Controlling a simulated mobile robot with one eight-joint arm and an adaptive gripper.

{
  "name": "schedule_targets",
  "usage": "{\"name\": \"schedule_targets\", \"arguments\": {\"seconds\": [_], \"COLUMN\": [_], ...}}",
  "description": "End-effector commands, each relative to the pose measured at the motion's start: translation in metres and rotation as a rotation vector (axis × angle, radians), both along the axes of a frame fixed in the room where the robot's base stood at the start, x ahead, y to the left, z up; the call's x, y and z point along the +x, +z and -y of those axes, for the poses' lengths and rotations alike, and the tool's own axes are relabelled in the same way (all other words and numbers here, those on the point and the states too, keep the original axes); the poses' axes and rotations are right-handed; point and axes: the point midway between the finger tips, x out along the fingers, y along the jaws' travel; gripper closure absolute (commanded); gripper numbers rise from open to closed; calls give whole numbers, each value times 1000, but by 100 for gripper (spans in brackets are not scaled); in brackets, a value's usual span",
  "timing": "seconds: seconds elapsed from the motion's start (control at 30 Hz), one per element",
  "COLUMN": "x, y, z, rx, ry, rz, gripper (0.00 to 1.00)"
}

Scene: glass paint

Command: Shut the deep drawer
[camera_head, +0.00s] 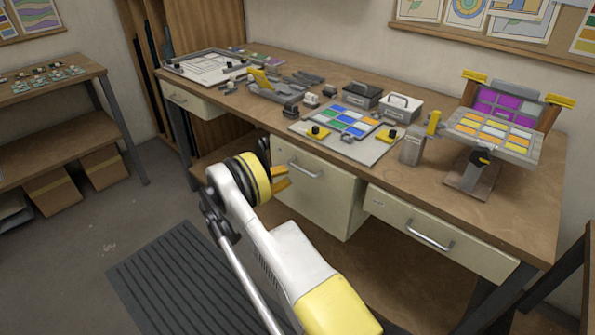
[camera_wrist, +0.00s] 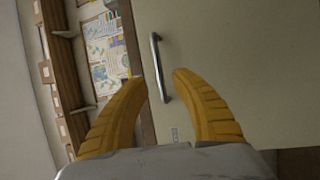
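The deep drawer (camera_head: 318,195) has a tall cream front and hangs under the middle of the workbench. Its top edge lies close under the bench top, and I cannot tell for certain whether it stands slightly out. Its metal bar handle (camera_head: 307,170) is near the top. In the wrist view, the cream front (camera_wrist: 240,60) fills the right side and the handle (camera_wrist: 160,67) shows upright. My gripper (camera_head: 284,178) is in front of the drawer. Its yellow fingers (camera_wrist: 158,75) are spread, with the handle's lower end between their tips in the picture. Contact is not clear.
A shallow drawer (camera_head: 440,235) is to the right and another (camera_head: 192,102) is at the far left. The workbench top (camera_head: 500,215) carries trays, boxes and a tilted rack (camera_head: 495,130). A dark ribbed mat (camera_head: 185,285) covers the floor in front. A side shelf (camera_head: 50,140) stands left.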

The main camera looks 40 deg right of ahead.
Motion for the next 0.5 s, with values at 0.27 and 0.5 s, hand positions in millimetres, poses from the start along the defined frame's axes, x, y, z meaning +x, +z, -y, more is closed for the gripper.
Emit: {"name": "schedule_targets", "arguments": {"seconds": [0.27, 0.5], "x": [15, 18], "y": [-8, -10], "z": [-46, -54], "rx": [0, 0], "ry": [0, -1], "rz": [0, 0], "gripper": [68, 68]}}
